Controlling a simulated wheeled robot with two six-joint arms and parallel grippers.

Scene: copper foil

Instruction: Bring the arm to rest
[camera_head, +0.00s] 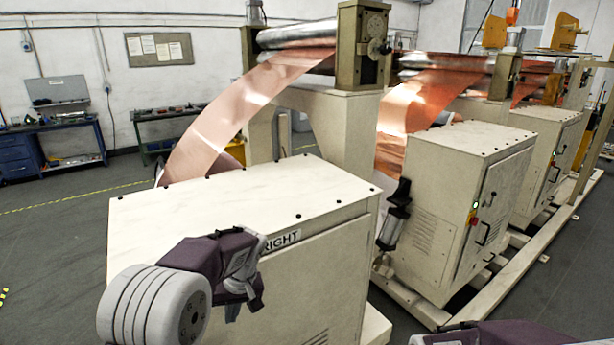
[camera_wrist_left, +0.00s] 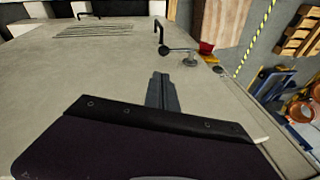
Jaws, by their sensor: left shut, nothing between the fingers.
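My left arm comes in at the bottom left of the head view, in front of the cream machine cabinet (camera_head: 250,205) with a "RIGHT" label. Its gripper (camera_head: 232,312) points down and is largely hidden behind the wrist. In the left wrist view my left gripper (camera_wrist_left: 162,92) shows its dark fingers together and empty, in front of a cream cabinet panel (camera_wrist_left: 95,65). Only a purple and grey part of my right arm shows at the bottom right of the head view, and its gripper is out of sight.
Copper foil (camera_head: 225,115) runs over rollers above the cabinet. A second cabinet (camera_head: 455,190) stands to the right. Open floor (camera_head: 60,240) lies to the left.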

